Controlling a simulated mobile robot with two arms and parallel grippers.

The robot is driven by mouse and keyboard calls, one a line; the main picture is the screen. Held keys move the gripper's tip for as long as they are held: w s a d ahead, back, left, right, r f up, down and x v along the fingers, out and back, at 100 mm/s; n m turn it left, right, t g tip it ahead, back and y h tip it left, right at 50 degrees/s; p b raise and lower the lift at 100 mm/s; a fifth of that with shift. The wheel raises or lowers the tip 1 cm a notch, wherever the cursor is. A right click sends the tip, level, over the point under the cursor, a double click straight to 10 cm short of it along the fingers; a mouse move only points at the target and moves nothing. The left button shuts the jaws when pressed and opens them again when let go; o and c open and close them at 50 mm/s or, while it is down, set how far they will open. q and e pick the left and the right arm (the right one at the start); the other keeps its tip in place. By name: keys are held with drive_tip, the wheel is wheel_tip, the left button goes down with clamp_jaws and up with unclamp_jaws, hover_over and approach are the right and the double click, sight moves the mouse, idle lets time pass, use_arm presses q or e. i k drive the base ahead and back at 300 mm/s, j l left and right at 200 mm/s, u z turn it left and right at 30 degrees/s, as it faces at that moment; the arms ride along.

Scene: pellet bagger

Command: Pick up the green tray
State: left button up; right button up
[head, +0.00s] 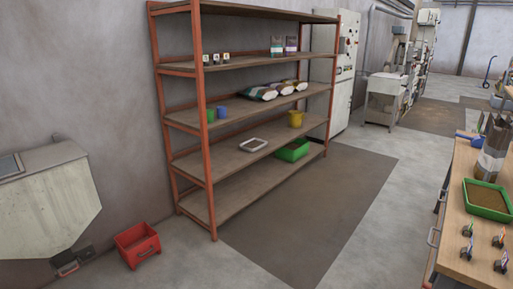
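Two green trays are in the head view. One green tray (291,151) sits low on the right part of the orange-framed shelf rack; its contents cannot be made out. The other green tray (490,212) lies on the wooden workbench at the right edge and holds a brown fill. Neither of my grippers is in view, so nothing of mine is seen touching either tray.
The shelf rack (212,205) also holds a white tray (253,145), a yellow bucket (296,119), cups and bags. A red bin (138,246) stands on the floor. The workbench (447,250) carries small items. Floor (320,215) between rack and bench is clear.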

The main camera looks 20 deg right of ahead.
sight(482, 199)
drive_tip(key=i+j+z, duration=0.1)
drive_tip(key=i+z, duration=0.15)
drive_tip(key=i, duration=0.2)
drive_tip(key=i+j+z, duration=0.25)
drive_tip(key=i, duration=0.2)
drive_tip(key=i+l+z, duration=0.1)
drive_tip(key=i+z, duration=0.15)
drive_tip(key=z, duration=0.2)
drive_tip(key=i+z, duration=0.3)
drive_tip(key=z, duration=0.2)
drive_tip(key=i+j+z, duration=0.1)
drive_tip(key=i+z, duration=0.15)
drive_tip(key=z, duration=0.2)
drive_tip(key=i+j+z, duration=0.15)
drive_tip(key=z, duration=0.3)
drive_tip(key=i+j, duration=0.05)
drive_tip(key=i, duration=0.05)
